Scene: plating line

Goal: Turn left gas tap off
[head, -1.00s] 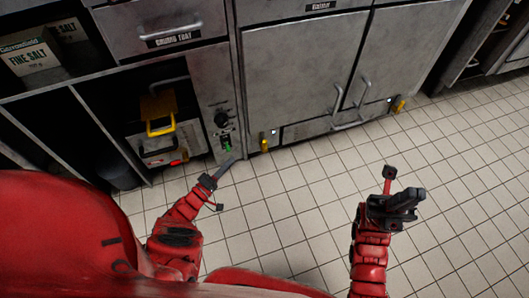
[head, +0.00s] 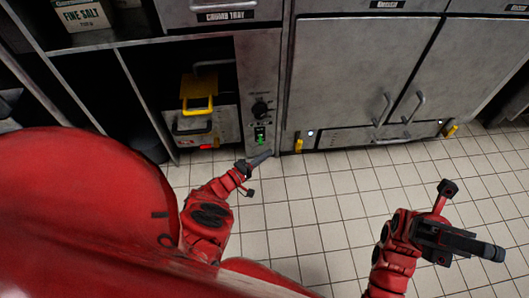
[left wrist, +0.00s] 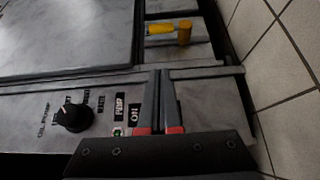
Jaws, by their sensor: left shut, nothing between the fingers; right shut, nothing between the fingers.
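The left gas tap (head: 299,145) is a small yellow lever low on the fryer-like cabinet front, just right of the control panel. It also shows in the left wrist view (left wrist: 170,29), beyond the fingertips. A second yellow tap (head: 451,130) is farther right. My left gripper (head: 264,156) is shut and empty, left of and apart from the left tap. In the left wrist view its fingers (left wrist: 160,73) lie over the panel by the PUMP and ON labels. My right gripper (head: 495,252) is shut and empty over the floor. I cannot tell whether the tap is on.
A black knob (head: 261,109) and a green-lit switch (head: 260,135) are on the control panel (head: 256,75). Two large cabinet doors (head: 350,70) stand to the right. An open bay left of the panel holds a yellow-handled item (head: 198,105). The tiled floor (head: 330,205) is clear.

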